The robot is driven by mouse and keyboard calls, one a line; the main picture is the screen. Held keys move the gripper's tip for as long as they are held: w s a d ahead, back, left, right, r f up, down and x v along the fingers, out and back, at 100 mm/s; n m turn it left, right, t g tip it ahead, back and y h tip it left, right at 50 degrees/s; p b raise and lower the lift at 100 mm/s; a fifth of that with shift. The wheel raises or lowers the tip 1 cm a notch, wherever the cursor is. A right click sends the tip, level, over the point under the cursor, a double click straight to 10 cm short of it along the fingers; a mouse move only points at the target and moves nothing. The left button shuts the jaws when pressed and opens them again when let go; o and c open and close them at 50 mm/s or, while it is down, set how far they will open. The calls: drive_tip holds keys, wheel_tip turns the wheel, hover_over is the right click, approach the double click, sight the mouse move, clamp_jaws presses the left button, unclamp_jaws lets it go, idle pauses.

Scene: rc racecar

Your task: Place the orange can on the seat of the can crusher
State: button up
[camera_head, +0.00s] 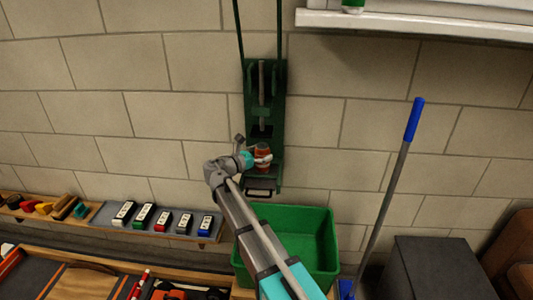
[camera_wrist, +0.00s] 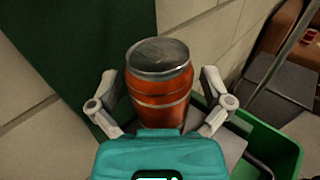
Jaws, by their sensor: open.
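The orange can (camera_head: 262,152) stands upright in the lower part of the green wall-mounted can crusher (camera_head: 280,120). In the wrist view the orange can (camera_wrist: 160,90) shows its silver top and stands between the fingers. My gripper (camera_head: 264,159) is at the can; in the wrist view my gripper (camera_wrist: 161,97) has one finger on each side, open, with small gaps visible beside the can. The crusher's green back plate (camera_wrist: 110,60) is behind the can. The can's base and the seat under it are hidden by my gripper.
A green bin (camera_head: 320,240) stands below the crusher, and a blue-handled pole (camera_head: 398,170) leans at its right. A dark box (camera_head: 440,265) is farther right. A shelf with several small coloured blocks (camera_head: 163,221) runs along the wall at left. A white ledge (camera_head: 400,24) is at upper right.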

drive_tip(key=shift+r, duration=0.2)
drive_tip(key=v, duration=1.2)
idle(0.6)
